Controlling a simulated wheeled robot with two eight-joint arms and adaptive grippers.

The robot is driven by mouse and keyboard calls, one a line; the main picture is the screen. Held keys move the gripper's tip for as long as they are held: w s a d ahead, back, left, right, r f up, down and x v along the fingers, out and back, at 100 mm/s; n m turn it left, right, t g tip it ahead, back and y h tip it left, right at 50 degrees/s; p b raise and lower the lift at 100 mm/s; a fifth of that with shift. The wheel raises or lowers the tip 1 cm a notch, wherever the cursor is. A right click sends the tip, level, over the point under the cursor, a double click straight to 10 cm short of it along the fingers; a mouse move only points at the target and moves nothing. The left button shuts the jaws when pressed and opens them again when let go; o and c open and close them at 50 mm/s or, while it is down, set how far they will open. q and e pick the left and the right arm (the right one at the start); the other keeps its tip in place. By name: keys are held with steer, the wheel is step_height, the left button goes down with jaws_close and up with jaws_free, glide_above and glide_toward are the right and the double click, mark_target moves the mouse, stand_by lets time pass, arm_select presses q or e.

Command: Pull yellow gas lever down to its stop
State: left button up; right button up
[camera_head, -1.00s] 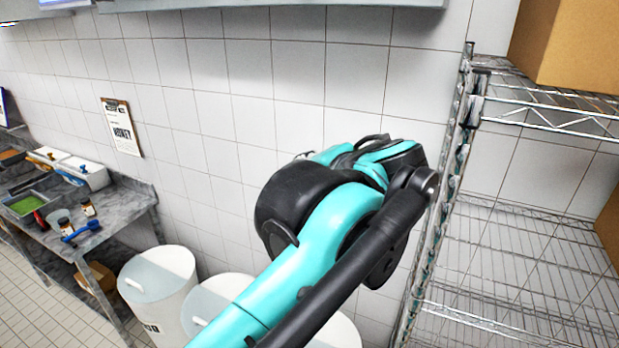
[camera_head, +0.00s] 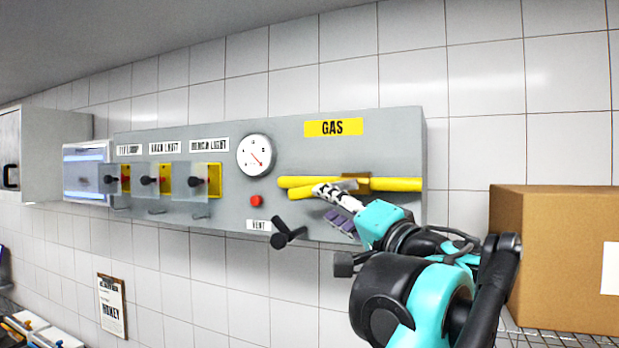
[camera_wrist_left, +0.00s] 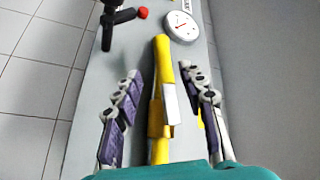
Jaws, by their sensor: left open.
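The yellow gas lever (camera_head: 300,194) is on the grey wall panel under the yellow GAS sign (camera_head: 334,128). It lies near horizontal, close to a yellow pipe (camera_head: 398,184) with a brass-coloured block (camera_head: 356,183). My left gripper (camera_head: 333,206) is at the lever, its fingers partly covering the lever's right part. In the left wrist view, the open left gripper (camera_wrist_left: 161,76) has one finger on each side of the yellow bar (camera_wrist_left: 160,60), with gaps showing. Lever and pipe nearly line up there, so I cannot tell them fully apart. My right gripper is not in view.
The panel (camera_head: 235,215) also carries a round gauge (camera_head: 255,156), a red button (camera_head: 256,200), a black knob (camera_head: 287,234) above the wall tiles and several covered switches. A cardboard box (camera_head: 555,260) stands on the wire shelf at right.

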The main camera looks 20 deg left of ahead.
mark_target(309, 193)
arm_select(q)
steer(key=x, duration=0.2)
steer(key=p+x, duration=0.1)
steer(key=x, duration=0.4)
steer(key=shift+w+a+r+p, duration=0.2)
steer(key=shift+a+r+p, duration=0.1)
steer(key=shift+r, duration=0.05)
jaws_close()
